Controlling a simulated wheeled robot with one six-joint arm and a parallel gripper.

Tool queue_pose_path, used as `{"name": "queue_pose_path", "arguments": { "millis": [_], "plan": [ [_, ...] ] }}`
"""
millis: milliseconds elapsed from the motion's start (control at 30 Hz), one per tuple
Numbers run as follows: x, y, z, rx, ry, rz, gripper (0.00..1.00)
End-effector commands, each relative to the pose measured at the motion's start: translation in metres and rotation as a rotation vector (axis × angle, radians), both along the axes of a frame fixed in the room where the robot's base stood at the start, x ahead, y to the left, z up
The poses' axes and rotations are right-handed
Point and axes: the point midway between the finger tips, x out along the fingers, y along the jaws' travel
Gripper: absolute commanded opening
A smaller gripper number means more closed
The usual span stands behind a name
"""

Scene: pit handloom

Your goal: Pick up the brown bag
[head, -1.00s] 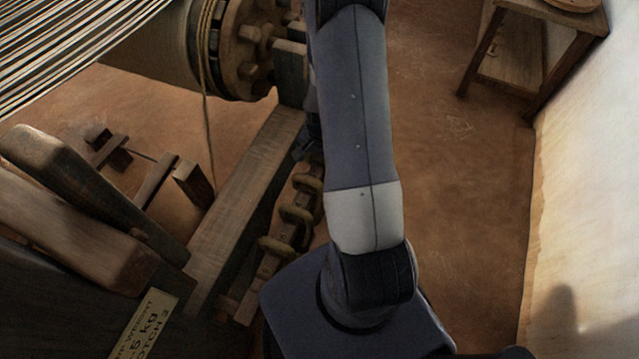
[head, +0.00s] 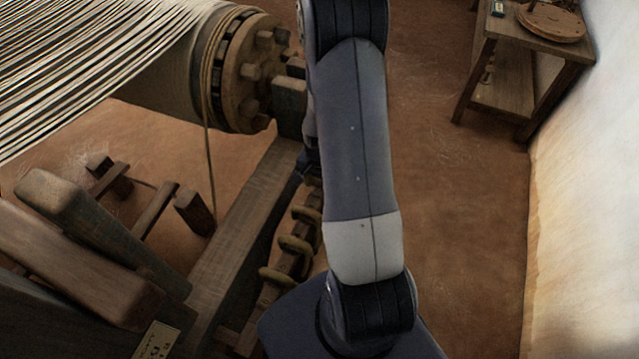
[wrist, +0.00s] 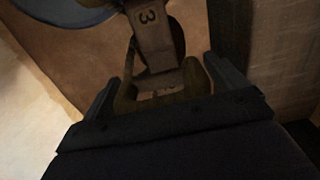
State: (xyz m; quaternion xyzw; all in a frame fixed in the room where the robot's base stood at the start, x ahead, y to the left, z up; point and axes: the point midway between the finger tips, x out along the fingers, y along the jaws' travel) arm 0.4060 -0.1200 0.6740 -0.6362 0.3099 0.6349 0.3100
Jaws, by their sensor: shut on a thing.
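My gripper (wrist: 162,78) shows in the wrist view, with one dark finger on each side. In the head view my arm hides the gripper and the bag.
The loom's warp roller (head: 245,75) and a long wooden beam (head: 245,215) lie left of my arm. Wooden levers (head: 95,225) stand at the left. A small table (head: 510,75) is at the upper right by the white wall (head: 590,190). Floor between is clear.

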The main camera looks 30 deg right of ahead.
Motion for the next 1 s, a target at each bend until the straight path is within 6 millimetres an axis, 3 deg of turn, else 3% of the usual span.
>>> {"name": "queue_pose_path", "arguments": {
  "millis": [367, 800, 1000],
  "plan": [
    [-0.031, -0.026, -0.001, -0.001, -0.001, -0.006, 0.21],
    [-0.099, -0.078, -0.002, -0.001, 0.001, -0.008, 0.21],
    [-0.121, -0.095, -0.001, -0.001, 0.000, -0.006, 0.21]
  ]
}}
